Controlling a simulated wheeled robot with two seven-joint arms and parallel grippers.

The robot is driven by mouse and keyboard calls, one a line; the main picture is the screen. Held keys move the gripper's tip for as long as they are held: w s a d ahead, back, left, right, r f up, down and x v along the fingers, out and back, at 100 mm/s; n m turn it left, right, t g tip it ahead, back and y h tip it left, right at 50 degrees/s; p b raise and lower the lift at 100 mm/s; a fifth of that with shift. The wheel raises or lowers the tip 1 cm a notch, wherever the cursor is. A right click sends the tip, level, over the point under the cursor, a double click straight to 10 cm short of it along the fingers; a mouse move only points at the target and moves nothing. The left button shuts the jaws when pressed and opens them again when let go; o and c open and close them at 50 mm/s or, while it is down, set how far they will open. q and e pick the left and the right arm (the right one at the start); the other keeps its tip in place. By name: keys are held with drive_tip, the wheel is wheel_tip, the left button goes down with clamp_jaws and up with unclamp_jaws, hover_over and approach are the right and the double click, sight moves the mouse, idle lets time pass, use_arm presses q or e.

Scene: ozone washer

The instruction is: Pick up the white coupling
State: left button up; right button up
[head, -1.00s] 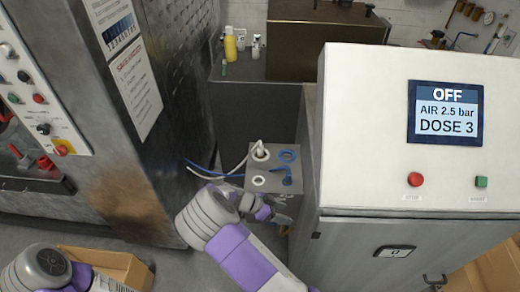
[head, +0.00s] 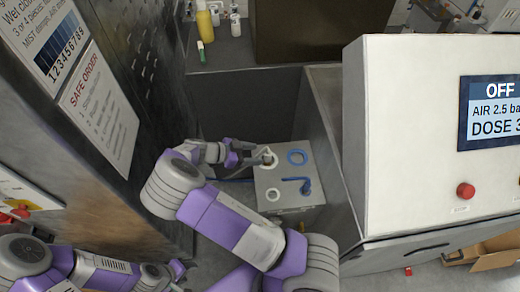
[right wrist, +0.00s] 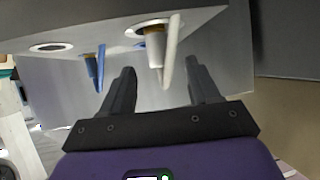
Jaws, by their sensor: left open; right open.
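The white coupling (head: 268,160) sits at the upper left port of a grey box, partly hidden by my right gripper (head: 258,151) in the head view. In the right wrist view the white coupling (right wrist: 157,50) shows below a round port, between and beyond the two spread fingers of my right gripper (right wrist: 160,80). The fingers are open and no grip on it is visible. My left gripper (head: 180,272) is open and empty at the lower left of the head view, far from the box.
The grey box (head: 262,180) also bears a blue ring (head: 297,156), a white ring (head: 272,195) and a blue coupling (head: 304,186). The blue coupling also shows left of the fingers in the right wrist view (right wrist: 97,68). A white control cabinet (head: 405,140) stands close on the right.

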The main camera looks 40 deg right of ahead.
sight(268, 156)
drive_tip(key=x, duration=0.7)
drive_tip(key=shift+a+f, duration=0.1)
drive_tip(key=c, duration=1.1)
